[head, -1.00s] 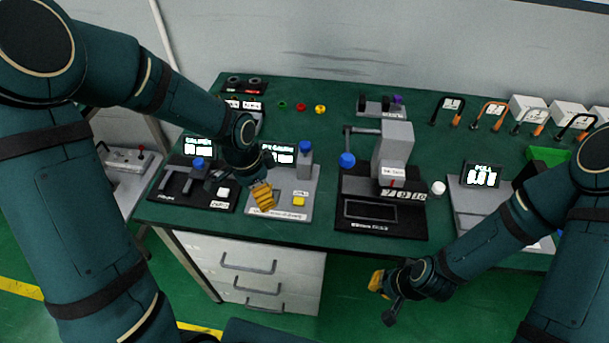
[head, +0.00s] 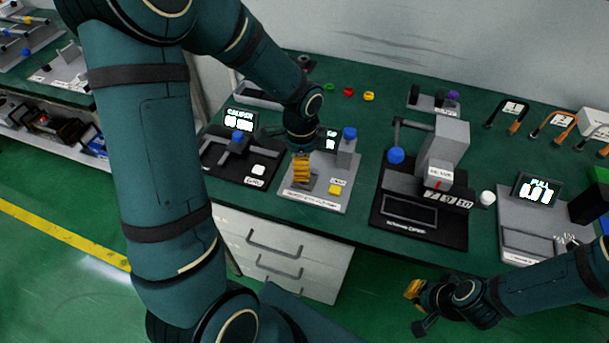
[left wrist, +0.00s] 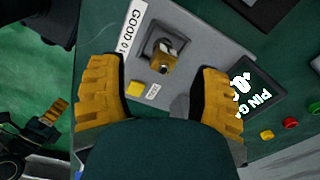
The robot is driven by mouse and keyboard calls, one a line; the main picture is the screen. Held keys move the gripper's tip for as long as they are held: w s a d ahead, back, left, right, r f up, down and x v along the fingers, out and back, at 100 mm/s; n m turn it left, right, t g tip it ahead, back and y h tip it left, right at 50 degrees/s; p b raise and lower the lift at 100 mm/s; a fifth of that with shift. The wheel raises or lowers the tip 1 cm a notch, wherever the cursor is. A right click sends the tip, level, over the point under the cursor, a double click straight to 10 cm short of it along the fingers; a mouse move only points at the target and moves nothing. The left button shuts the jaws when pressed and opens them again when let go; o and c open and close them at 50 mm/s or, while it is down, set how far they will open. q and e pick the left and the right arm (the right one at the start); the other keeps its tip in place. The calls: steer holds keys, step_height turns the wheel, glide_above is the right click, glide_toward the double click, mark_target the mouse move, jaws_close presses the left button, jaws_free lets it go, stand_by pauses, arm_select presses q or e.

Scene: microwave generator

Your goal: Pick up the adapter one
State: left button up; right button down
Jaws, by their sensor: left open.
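A brass-coloured fitting with a dark hole, which looks like the adapter (left wrist: 166,57), sits in a dark square holder on the grey pin gauge station (left wrist: 205,45) in the left wrist view. In the head view my left gripper covers it. My left gripper (left wrist: 158,95) is open, its yellow-padded fingers on either side of the view, with the fitting ahead between them and not touched. In the head view the left gripper (head: 302,169) points down over the pin gauge station (head: 322,196). My right gripper (head: 420,308) appears open and empty in front of the bench.
A pull tester (head: 525,215) is farther right. Bare green bench lies between stations.

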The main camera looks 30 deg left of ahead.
arm_select(q)
steer(key=f, duration=0.2)
steer(key=f+b, duration=0.1)
steer(key=f, duration=0.1)
steer(key=shift+w+d, duration=0.15)
steer(key=shift+w, duration=0.25)
steer(key=shift+f, duration=0.65)
jaws_close()
